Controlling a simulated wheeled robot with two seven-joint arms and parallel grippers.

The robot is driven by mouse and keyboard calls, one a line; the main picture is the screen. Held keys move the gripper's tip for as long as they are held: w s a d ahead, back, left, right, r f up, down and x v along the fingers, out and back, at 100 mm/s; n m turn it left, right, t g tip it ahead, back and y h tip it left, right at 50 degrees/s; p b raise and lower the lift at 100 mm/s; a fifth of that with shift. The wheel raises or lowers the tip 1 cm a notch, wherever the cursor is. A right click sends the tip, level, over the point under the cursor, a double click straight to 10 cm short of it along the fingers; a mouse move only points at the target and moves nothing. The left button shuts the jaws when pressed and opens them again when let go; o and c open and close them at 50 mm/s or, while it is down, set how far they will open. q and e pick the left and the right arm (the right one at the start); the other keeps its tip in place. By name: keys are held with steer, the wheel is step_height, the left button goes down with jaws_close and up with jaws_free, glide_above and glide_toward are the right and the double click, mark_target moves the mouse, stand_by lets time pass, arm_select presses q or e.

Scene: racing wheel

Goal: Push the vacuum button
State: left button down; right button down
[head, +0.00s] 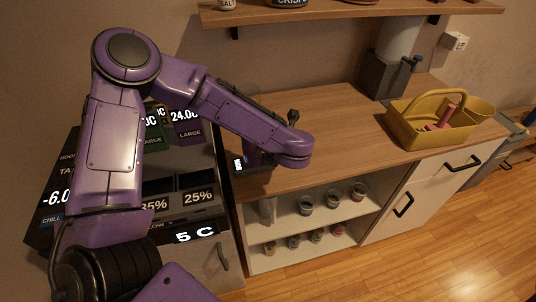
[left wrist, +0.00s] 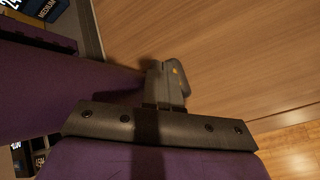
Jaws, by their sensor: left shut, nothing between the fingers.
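My left arm comes in from the left in the head view, and its purple wrist end hangs over the wooden counter. In the left wrist view my left gripper (left wrist: 168,82) is shut and empty, with bare counter wood beyond it. I cannot make out a vacuum button in either view. My right gripper is in neither view.
A dark display case (head: 160,185) with lit numbers stands left of the counter (head: 345,125). A yellow caddy (head: 430,125) and a dark grinder-like machine (head: 388,72) stand to the right. Jars fill the open shelves below. A wall shelf (head: 350,14) runs above. The counter's middle is clear.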

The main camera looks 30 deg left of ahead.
arm_select(q)
step_height(320, 180, up, 6)
steer(key=p, duration=0.4)
steer(key=shift+f, duration=0.1)
steer(key=shift+f, duration=0.1)
